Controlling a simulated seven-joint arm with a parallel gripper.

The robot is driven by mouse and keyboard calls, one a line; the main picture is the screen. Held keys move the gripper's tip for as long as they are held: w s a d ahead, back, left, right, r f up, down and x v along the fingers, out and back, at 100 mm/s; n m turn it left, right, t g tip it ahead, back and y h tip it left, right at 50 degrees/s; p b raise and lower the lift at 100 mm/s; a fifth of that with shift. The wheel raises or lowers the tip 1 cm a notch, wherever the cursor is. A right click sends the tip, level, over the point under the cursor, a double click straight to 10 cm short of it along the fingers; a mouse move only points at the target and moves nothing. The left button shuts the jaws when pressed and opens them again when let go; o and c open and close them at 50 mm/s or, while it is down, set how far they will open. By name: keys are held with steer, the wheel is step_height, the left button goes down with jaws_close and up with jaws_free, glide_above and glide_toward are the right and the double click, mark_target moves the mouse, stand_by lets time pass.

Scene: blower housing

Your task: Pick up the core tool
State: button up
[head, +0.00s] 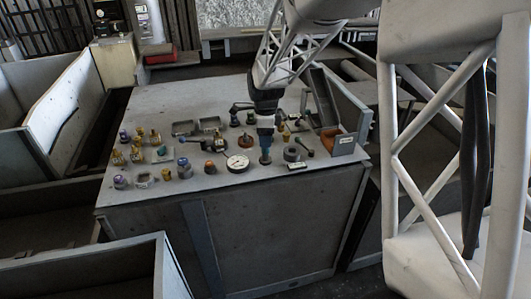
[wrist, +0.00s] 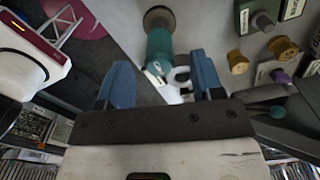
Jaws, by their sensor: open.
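A teal cylindrical tool with a wider dark round end, which looks like the core tool, shows in the wrist view (wrist: 160,48). In the head view it stands upright near the table's front edge (head: 265,150). My gripper (head: 265,127) is just above it, pointing down. In the wrist view, my gripper's two blue fingers (wrist: 163,75) are apart, with nothing held between them. The tool lies just beyond the fingertips, roughly in line with the gap. A small pale, shiny part at its near end is partly unclear.
A white round gauge (head: 237,163) stands close on the left, and a dark ring (head: 291,153) on the right. Several small brass and purple-topped fittings crowd the table (head: 150,210). An orange-fronted bin (head: 329,138) is at the right. The table's left rear is clear.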

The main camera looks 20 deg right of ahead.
steer(key=shift+f, duration=2.6)
steer(key=c, duration=1)
steer(key=shift+r, duration=0.2)
steer(key=shift+r, duration=0.55)
step_height(320, 180, up, 2)
steer(key=shift+r, duration=0.1)
steer(key=s, duration=0.5)
steer(key=s+r, duration=0.1)
steer(key=s, duration=1)
steer(key=shift+a+r, duration=0.15)
